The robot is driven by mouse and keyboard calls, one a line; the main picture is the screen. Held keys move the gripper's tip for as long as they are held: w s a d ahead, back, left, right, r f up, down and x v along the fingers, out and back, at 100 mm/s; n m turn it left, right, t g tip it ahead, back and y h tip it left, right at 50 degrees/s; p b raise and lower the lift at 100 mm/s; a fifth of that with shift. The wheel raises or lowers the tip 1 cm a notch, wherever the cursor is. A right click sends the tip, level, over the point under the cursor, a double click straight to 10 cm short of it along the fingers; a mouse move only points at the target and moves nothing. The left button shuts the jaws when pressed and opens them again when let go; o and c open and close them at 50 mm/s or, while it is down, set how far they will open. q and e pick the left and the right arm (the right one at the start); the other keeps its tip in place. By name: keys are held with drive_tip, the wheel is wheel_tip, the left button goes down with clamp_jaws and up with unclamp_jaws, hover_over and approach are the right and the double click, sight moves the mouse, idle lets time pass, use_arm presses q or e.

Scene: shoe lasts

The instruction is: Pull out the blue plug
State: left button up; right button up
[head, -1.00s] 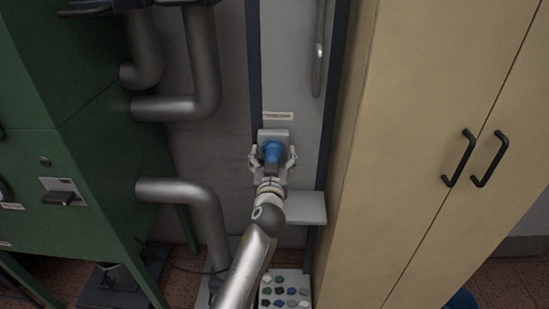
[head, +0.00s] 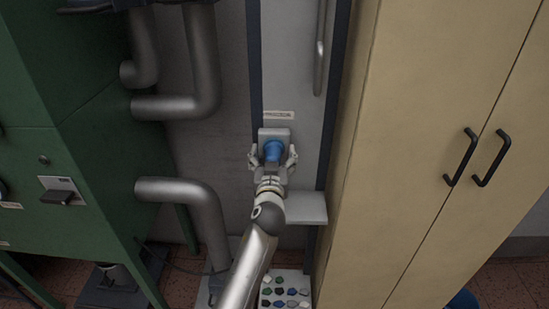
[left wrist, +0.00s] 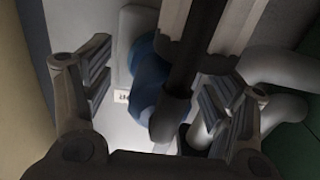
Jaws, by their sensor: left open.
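The blue plug (head: 273,150) sits in a pale socket plate (head: 275,133) on the grey wall panel in the head view. My left gripper (head: 273,158) is open, with one finger on each side of the plug. In the left wrist view the blue plug (left wrist: 148,80) lies between the spread fingers of the left gripper (left wrist: 155,95), with visible gaps to the finger pads. A dark cable or rod crosses in front of part of the plug there. My right gripper is not in view.
A small grey shelf (head: 306,207) juts out just below and right of the gripper. Tan cabinet doors (head: 440,130) stand close on the right. Metal pipes (head: 190,190) and a green machine (head: 75,170) are on the left. A tray (head: 285,289) of small coloured pieces is below.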

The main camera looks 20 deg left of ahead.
use_arm(q)
drive_tip(key=c, duration=1.6)
drive_tip(key=shift+s, duration=0.1)
drive_tip(key=shift+s, duration=0.1)
